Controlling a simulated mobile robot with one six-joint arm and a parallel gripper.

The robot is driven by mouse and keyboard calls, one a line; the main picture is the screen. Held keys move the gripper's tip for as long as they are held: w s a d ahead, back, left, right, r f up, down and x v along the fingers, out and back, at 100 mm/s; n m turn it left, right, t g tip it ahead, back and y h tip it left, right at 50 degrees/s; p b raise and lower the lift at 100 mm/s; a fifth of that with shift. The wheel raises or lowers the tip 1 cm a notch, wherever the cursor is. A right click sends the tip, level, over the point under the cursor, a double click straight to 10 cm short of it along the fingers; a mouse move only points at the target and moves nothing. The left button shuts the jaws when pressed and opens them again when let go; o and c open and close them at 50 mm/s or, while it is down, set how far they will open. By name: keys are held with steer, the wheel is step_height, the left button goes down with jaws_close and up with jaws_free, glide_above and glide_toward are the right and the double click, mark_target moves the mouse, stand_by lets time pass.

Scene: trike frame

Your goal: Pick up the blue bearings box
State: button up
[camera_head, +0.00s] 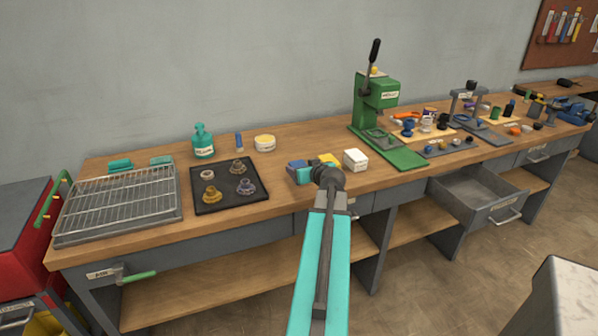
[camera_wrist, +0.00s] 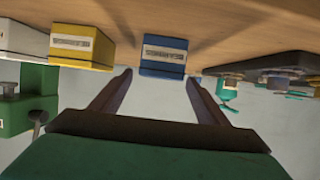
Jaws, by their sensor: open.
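The blue bearings box (camera_wrist: 163,57) sits on the wooden bench top, its pale label facing the camera in the wrist view. In the head view the blue box (camera_head: 295,164) shows partly behind the end of my arm. My gripper (camera_wrist: 160,78) is open and empty. In the wrist view its two dark fingers point at the box, one toward each side of it. The box appears just beyond the fingertips, not held. In the head view the fingers are hard to make out against the box.
A yellow box (camera_head: 328,159) and a white box (camera_head: 355,160) stand to the right of the blue one. A dark tray (camera_head: 214,207) with several metal parts lies to the left. A green press (camera_head: 376,110) stands farther right. An open drawer (camera_head: 478,198) juts out below the bench.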

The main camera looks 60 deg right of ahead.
steer(key=shift+w+d+f, duration=0.25)
steer(key=shift+w+d, duration=0.15)
steer(key=shift+w, duration=0.1)
steer(key=c, duration=1.4)
steer(key=shift+r, duration=0.15)
steer(key=shift+r+b, duration=0.4)
steer(key=shift+r, duration=1.25)
steer(key=s+a+b, duration=0.2)
steer(key=s+b, duration=0.4)
steer(key=s, duration=0.1)
steer(key=s+a+r+b, duration=0.1)
steer(key=s+a+b, duration=0.2)
steer(key=s+b, duration=0.3)
steer(key=shift+s+r, duration=0.2)
steer(key=shift+s, duration=0.85)
